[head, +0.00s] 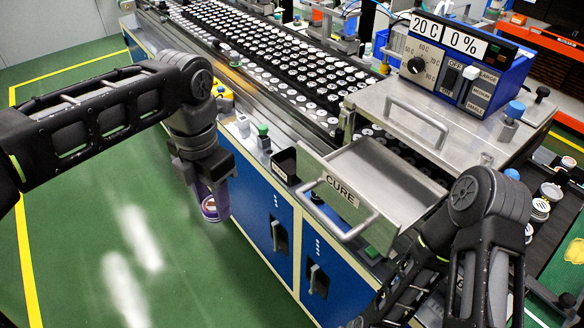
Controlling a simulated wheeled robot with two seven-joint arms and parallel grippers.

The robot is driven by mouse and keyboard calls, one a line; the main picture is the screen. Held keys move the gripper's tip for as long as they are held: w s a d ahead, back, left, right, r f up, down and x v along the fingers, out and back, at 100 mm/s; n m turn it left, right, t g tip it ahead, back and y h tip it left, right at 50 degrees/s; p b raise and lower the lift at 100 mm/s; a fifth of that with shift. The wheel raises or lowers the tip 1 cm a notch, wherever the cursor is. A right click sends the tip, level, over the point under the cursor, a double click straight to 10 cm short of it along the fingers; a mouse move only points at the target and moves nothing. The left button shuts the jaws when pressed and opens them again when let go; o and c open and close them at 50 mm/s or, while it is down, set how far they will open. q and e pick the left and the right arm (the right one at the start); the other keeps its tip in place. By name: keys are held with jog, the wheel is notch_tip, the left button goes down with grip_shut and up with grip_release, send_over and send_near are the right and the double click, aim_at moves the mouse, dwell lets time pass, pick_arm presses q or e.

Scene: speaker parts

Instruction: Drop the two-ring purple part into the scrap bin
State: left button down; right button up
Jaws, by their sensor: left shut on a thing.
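My left gripper (205,183) hangs over the green floor, left of the blue cabinet front, pointing down. It is shut on a purple part (209,206), a short round piece with a pale and reddish mark on its face. The fingers hide its upper portion, and its rings cannot be counted from here. My right arm comes in at the lower right; its gripper (378,318) is low at the bottom edge, partly cut off, and its jaws are unclear. No bin marked as scrap can be made out.
An open, empty metal drawer labelled CURE (375,180) sticks out below the oven control box (459,60). A small black box (284,164) sits at the bench edge. A conveyor (310,65) with rows of round parts runs behind. The floor (80,230) at left is clear.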

pick_arm(q)
jog(key=shift+w+a+f+m, duration=0.1)
jog(key=shift+w+f+m, duration=0.15)
jog(key=shift+m, duration=0.25)
jog(key=w+a+f+m+b, duration=0.1)
jog(key=w+f+m, duration=0.4)
jog(key=m, duration=0.8)
jog(key=w+a+f+m+b, duration=0.1)
jog(key=w+a+f+m, duration=0.3)
jog(key=f+m, duration=0.7)
jog(key=m, duration=0.3)
jog(key=shift+w+a+f, duration=0.15)
jog(key=shift+w, duration=0.2)
